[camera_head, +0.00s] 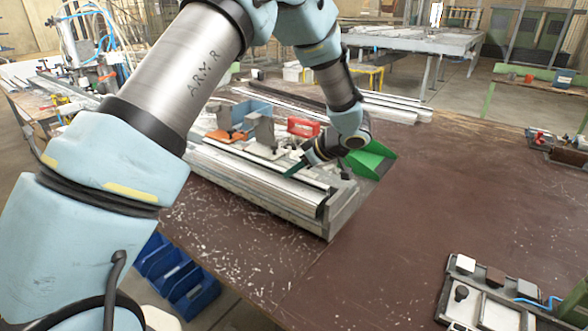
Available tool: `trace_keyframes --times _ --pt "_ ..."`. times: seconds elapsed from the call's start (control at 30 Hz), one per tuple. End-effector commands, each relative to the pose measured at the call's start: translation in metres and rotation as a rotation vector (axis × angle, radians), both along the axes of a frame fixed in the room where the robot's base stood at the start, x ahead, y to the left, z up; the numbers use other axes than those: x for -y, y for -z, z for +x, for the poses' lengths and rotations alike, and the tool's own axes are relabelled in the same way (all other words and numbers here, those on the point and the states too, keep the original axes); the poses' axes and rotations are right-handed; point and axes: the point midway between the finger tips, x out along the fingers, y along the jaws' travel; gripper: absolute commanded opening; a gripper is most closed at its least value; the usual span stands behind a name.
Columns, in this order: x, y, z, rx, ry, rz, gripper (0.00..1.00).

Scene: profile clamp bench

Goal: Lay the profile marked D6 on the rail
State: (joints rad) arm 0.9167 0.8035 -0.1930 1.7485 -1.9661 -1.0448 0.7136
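My gripper (294,170) is low over the right part of a long metal fixture (338,217) on the brown bench. Its fingers point down and left and look dark and small. I cannot tell whether they are open or shut, or whether they touch anything. Long silvery profiles (258,184) lie side by side along the fixture, beneath and left of my gripper. No D6 mark is readable, so I cannot tell which profile it is. Which of the long pieces is the rail is also unclear. My arm hides part of the fixture's left side.
A green wedge-shaped piece (373,160), a red block (303,126) and an orange-based clamp (228,135) are close to my gripper. More profiles (390,106) lie behind. A tray of parts (490,300) is at front right. The bench's right middle (450,190) is clear.

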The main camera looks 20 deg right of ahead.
Motion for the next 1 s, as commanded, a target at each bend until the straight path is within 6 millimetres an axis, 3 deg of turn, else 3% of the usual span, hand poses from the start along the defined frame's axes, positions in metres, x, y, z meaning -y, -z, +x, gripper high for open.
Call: trace_keyframes --times 0.03,0.23,0.63,1.0 --pt "0.000 0.000 0.000 0.000 0.000 0.000 0.33" --pt "0.000 0.000 0.000 0.000 0.000 0.000 0.55" --pt "0.005 -0.008 -0.007 -0.001 0.001 -0.003 0.55" --pt "0.030 -0.060 -0.052 0.001 0.002 -0.004 0.55"
